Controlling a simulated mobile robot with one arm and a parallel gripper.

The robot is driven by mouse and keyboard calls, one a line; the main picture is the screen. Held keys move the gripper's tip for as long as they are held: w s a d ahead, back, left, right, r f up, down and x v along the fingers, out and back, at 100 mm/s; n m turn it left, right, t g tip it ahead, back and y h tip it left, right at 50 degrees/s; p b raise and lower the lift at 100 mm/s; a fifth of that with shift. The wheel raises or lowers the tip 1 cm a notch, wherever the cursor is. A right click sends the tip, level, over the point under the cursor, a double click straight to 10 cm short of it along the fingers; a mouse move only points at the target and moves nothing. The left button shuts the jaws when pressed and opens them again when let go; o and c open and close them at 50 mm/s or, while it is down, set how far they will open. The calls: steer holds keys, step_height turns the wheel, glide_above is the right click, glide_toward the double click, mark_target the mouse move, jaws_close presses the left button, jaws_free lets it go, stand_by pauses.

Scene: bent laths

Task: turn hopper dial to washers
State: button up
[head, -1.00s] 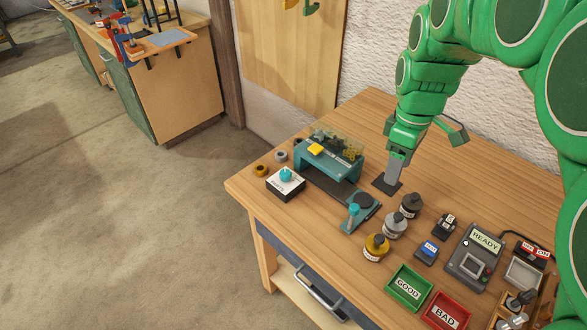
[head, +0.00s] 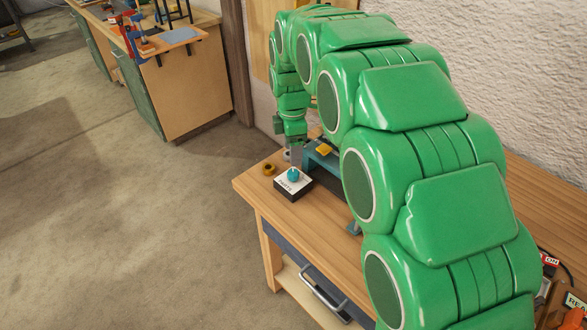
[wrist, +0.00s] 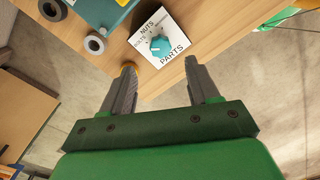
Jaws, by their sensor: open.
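The hopper dial is a teal knob (wrist: 160,45) on a white-topped box (wrist: 176,35) near the bench's left corner. In the head view the knob (head: 293,174) and its box (head: 291,189) show in front of the teal hopper. In the wrist view I read NUTS, PARTS and what looks like BOLTS on the box; I cannot read WASHERS or tell surely where the knob points. My gripper (wrist: 163,84) is open and empty, the knob ahead of its fingertips and apart from them. In the head view my gripper (head: 296,156) is just behind the knob, partly hidden.
A yellow ring (head: 269,169) and a grey ring (wrist: 95,44) lie beside the box. The teal hopper (head: 322,157) with its yellow part stands close by. The bench edge is near the dial. My arm hides most of the bench.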

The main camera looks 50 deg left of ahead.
mark_target(294, 172)
steer(key=shift+d+f, duration=0.15)
steer(key=shift+f, duration=3.7)
steer(key=c, duration=1)
steer(key=shift+c, duration=0.2)
